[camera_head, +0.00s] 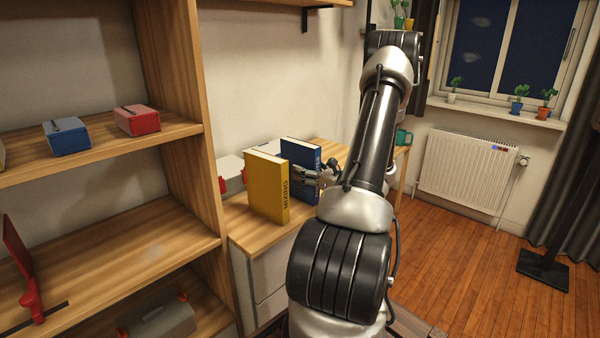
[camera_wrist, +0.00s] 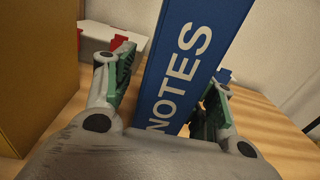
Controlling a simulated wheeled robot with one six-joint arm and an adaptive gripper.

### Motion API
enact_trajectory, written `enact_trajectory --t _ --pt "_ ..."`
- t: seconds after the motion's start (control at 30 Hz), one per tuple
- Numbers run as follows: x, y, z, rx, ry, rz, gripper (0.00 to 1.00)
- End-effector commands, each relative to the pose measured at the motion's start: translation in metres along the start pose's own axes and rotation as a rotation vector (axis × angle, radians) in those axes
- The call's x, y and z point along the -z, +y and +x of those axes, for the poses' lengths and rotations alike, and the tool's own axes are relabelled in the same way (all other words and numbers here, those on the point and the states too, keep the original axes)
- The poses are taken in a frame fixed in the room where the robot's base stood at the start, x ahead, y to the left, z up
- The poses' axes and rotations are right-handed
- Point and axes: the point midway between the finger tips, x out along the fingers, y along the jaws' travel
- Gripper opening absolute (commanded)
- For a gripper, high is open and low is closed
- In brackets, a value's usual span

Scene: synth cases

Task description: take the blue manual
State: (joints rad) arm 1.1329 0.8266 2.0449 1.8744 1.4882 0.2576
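The blue manual (camera_head: 301,160) stands upright on the wooden cabinet top, just behind a yellow book. Its blue spine, lettered NOTES, also fills the middle of the wrist view (camera_wrist: 190,60). My gripper (camera_head: 318,176) is at the spine, seen from the side in the head view. In the wrist view my gripper (camera_wrist: 166,88) is open, with one finger on each side of the blue manual. A narrow gap shows between the left finger and the manual; contact on the right side cannot be told. My arm and gripper hide part of the manual in the head view.
The yellow book (camera_head: 267,186) stands close by on the left, also in the wrist view (camera_wrist: 38,60). A light grey case with red latches (camera_head: 230,172) sits behind by the wall. A teal mug (camera_head: 404,137) stands beyond my arm. A wooden shelf (camera_head: 185,95) rises at left.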

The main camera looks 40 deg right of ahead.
Motion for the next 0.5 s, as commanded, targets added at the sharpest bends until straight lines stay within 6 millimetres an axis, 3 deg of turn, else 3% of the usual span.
enact_trajectory --t 0.03,0.3,0.5 --pt "0.0001 0.0001 -0.0001 0.0 0.0 0.0 0.48" --pt "0.0001 0.0001 -0.0003 0.0 0.0 0.0 0.0" --pt "-0.0005 0.0 -0.0002 0.0 -0.001 -0.001 0.0"
